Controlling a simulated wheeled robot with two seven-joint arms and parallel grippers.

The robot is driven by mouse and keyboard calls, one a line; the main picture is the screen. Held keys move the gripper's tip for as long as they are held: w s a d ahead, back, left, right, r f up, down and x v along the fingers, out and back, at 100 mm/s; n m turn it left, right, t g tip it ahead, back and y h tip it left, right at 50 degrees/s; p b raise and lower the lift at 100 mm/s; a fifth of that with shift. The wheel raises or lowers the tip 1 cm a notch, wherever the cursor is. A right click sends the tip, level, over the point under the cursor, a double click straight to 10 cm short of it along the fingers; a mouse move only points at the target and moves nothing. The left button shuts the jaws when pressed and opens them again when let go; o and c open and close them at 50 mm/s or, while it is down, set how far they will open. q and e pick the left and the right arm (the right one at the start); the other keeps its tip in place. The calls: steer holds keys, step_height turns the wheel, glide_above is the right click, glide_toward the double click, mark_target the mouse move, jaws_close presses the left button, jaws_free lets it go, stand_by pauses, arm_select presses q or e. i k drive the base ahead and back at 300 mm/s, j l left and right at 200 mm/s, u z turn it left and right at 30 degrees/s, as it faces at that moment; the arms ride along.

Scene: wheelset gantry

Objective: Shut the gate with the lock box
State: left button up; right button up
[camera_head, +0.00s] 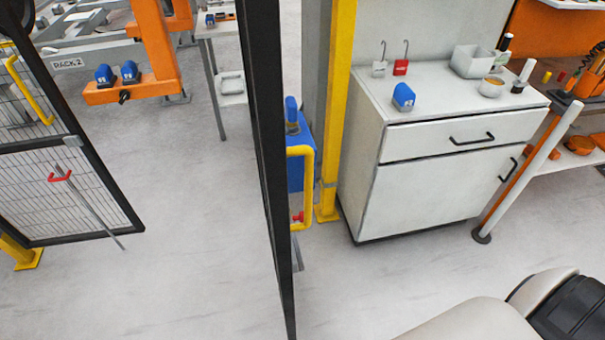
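Two black-framed gate leaves show. The left leaf (62,192) is a mesh panel with a yellow handle (30,92) and a slanting rod with a red grip (60,175). The other leaf (268,130) is seen nearly edge-on in the middle, a dark upright running down to the bottom edge. A yellow handle (310,168) sticks out on its right side, with a small red part below. A blue box-like thing (295,172) shows behind that handle, partly hidden; I cannot tell whether it is the lock box. Neither gripper is in view.
A yellow post (338,110) stands right of the middle leaf. A white cabinet (440,165) with padlocks, a blue item and cups on top stands beside it. Floor between the leaves is clear. My white body part fills the lower right.

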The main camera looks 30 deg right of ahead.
mark_target(279, 171)
steer(key=i+l, duration=0.1)
steer(key=l, duration=0.2)
steer(key=i+l, duration=0.15)
steer(key=l, duration=0.2)
steer(key=i+l, duration=0.1)
steer(key=l, duration=0.2)
steer(key=i+l, duration=0.15)
steer(key=l, duration=0.15)
